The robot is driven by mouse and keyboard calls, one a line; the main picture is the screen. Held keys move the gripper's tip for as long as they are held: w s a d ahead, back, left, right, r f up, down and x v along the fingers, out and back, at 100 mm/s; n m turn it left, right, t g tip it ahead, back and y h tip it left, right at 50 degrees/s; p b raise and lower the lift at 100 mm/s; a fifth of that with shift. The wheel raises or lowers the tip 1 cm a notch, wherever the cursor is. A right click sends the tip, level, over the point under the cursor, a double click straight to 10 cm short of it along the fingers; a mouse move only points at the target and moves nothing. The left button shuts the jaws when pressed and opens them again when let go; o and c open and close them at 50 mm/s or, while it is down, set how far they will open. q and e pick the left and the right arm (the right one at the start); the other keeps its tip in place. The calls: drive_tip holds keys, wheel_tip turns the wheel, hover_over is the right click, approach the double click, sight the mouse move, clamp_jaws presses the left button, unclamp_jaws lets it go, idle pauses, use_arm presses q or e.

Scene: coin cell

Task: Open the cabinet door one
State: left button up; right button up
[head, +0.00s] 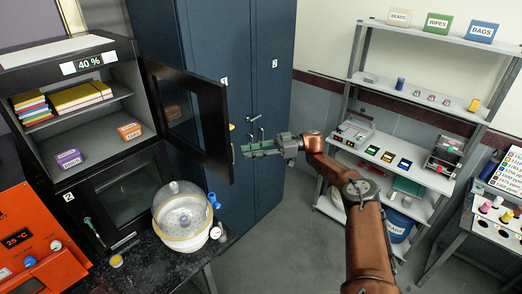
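The black cabinet (12,58) at the left has its upper door (155,90) swung wide open to the right, with the inner face and window showing. I cannot read a number on this door. The lower door (150,170) bears a "2" and is closed. My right gripper (244,151) points left, its fingertips close beside the free edge of the open door. I cannot tell whether they touch it or how far apart the fingers are. I see nothing held in it. My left gripper is not in view.
A tall blue cabinet (262,185) with closed, numbered doors stands behind the open door and my gripper. A glass-domed vessel (180,215) stands on the black bench (160,275) below. A shelf rack (425,106) stands at the right. The floor (285,240) between is clear.

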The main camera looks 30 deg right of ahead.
drive_tip(key=shift+v, duration=2.85)
drive_tip(key=shift+f, duration=0.1)
